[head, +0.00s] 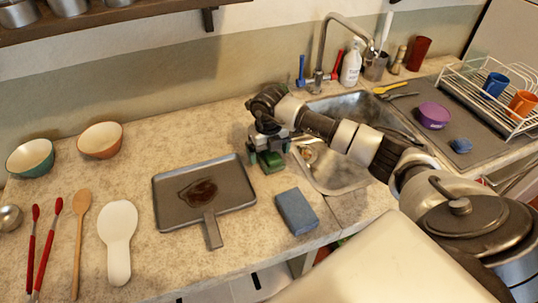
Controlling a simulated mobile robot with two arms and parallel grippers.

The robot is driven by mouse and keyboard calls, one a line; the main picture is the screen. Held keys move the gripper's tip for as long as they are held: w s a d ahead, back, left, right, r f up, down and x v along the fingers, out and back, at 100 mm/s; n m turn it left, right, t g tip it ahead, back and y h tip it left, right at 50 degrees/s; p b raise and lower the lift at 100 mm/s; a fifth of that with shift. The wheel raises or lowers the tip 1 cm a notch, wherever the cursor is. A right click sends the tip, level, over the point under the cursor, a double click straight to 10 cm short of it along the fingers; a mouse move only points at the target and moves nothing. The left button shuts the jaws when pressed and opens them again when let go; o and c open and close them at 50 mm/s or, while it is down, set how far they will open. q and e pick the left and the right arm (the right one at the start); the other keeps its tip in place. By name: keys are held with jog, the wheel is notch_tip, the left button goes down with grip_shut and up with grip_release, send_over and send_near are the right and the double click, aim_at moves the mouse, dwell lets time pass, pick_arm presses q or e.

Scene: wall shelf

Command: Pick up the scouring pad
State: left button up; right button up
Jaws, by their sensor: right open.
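The scouring pad, a dark green block (273,166), is on the counter just left of the sink, right of the grey pan. My right gripper (268,157) is open and points down at the green pad, with its fingers just above or around it. The wrist and fingers hide part of the pad, and I cannot tell whether they touch it. My left gripper is not in view.
A grey pan (230,185) with a dark stain lies left of the pad. A blue sponge (296,211) lies near the front edge. The sink (375,105) is to the right, under my right arm. Bowls and utensils are at the left.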

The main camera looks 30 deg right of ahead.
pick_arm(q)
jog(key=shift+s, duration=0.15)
pick_arm(e)
jog(key=shift+c, duration=0.2)
jog(key=c, duration=0.5)
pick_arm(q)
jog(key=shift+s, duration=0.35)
pick_arm(e)
jog(key=c, duration=0.5)
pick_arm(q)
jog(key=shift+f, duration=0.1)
